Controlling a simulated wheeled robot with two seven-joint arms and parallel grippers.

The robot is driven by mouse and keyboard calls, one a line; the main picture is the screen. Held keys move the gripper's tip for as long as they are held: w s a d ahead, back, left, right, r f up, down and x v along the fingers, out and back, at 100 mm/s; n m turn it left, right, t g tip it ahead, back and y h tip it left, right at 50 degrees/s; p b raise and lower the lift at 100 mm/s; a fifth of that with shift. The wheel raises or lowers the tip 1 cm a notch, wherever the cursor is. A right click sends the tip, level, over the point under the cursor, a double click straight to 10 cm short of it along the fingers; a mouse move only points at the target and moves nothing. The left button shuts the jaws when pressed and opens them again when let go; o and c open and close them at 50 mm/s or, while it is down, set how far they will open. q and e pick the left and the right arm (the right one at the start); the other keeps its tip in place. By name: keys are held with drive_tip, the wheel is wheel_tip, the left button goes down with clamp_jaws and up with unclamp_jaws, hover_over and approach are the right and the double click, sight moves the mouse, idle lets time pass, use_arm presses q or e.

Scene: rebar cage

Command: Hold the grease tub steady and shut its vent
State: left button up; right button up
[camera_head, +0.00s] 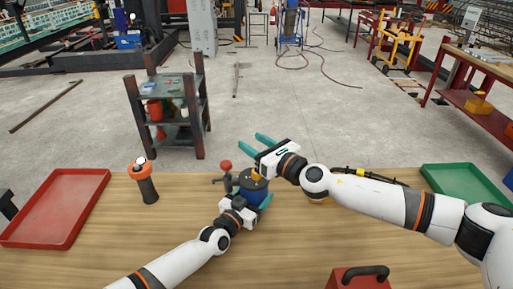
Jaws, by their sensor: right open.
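The grease tub (246,187) stands upright on the wooden table, blue with a dark lid. A small yellow piece (257,174) on top looks like its vent; whether it is open or shut is too small to tell. My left gripper (250,194) comes from the front, with teal fingers on both sides of the tub; it looks closed on the body, partly hiding it. My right gripper (254,143) is open and empty, its fingers pointing left beyond and above the tub. It appears apart from the vent.
A red-knobbed piece (225,166) stands close left of the tub. An orange-topped black cylinder (146,183) and a red tray (60,207) are farther left. A green tray (466,184) is at right, a red handled box (358,278) in front.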

use_arm(q)
drive_tip(key=shift+f, duration=0.1)
use_arm(e)
drive_tip(key=s+a+f+n+g+y, duration=0.1)
drive_tip(key=s+a+f+n+g, duration=0.1)
drive_tip(key=s+a+n+g, duration=0.4)
drive_tip(key=s+a+f+n+g, duration=0.2)
drive_tip(key=s+a+n+g, duration=0.25)
drive_tip(key=a, duration=0.45)
drive_tip(key=n+t+h, duration=1.2)
drive_tip(key=t+h, duration=0.2)
drive_tip(key=h, duration=0.7)
approach(255, 174)
drive_tip(key=shift+g, duration=0.25)
drive_tip(key=x, duration=1.1)
drive_tip(key=shift+w+r, duration=0.2)
